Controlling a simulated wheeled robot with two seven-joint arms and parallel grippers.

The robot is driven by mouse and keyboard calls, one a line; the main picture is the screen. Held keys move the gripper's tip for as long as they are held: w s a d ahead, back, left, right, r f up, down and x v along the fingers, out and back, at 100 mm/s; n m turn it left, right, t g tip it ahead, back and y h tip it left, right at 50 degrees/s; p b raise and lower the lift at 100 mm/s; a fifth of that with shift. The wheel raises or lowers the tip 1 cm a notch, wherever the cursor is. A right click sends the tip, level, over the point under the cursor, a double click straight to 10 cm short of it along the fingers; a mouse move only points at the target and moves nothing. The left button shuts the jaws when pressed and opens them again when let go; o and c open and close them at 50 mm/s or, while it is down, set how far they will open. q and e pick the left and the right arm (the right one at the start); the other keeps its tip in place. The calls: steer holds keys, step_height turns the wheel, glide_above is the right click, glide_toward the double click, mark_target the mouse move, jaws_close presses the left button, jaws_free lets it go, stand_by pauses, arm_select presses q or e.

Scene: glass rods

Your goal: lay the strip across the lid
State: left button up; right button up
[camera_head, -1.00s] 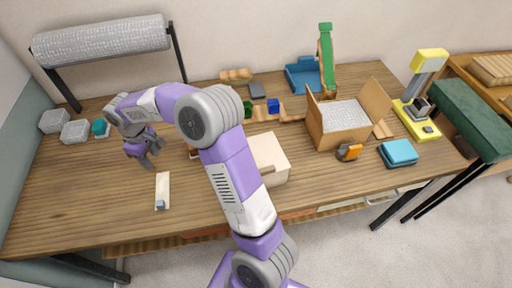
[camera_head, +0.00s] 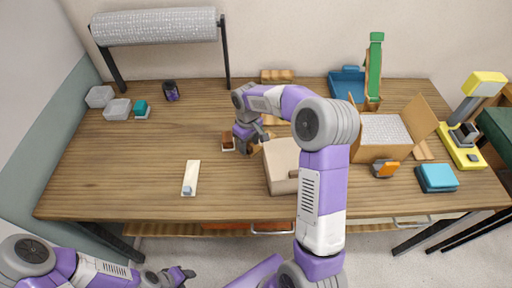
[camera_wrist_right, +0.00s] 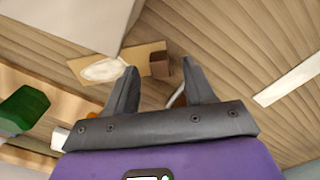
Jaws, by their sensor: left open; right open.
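A pale cream strip (camera_head: 191,174) lies flat on the table, left of centre, with a small grey-blue block (camera_head: 187,190) at its near end. The strip also shows at the right edge of the right wrist view (camera_wrist_right: 288,82). A cream box (camera_head: 281,158) with a closed-looking top, perhaps the lid, stands right of the strip, partly behind my right arm. My right gripper (camera_head: 256,140) is open and empty beside the box's far left corner. In its wrist view, its fingers (camera_wrist_right: 158,72) point at a small brown block. My left gripper (camera_head: 172,276) is open, low in front of the table.
A small board with a brown block (camera_wrist_right: 160,65) lies by my right gripper. An open carton (camera_head: 382,140), an orange tool (camera_head: 384,169) and a teal case (camera_head: 437,178) stand at right. A dark cup (camera_head: 171,91) stands at the back left. The table's left part is mostly clear.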

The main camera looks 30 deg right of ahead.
step_height(320, 180, down, 2)
steer(key=shift+f, duration=0.15)
jaws_close()
stand_by(0.3)
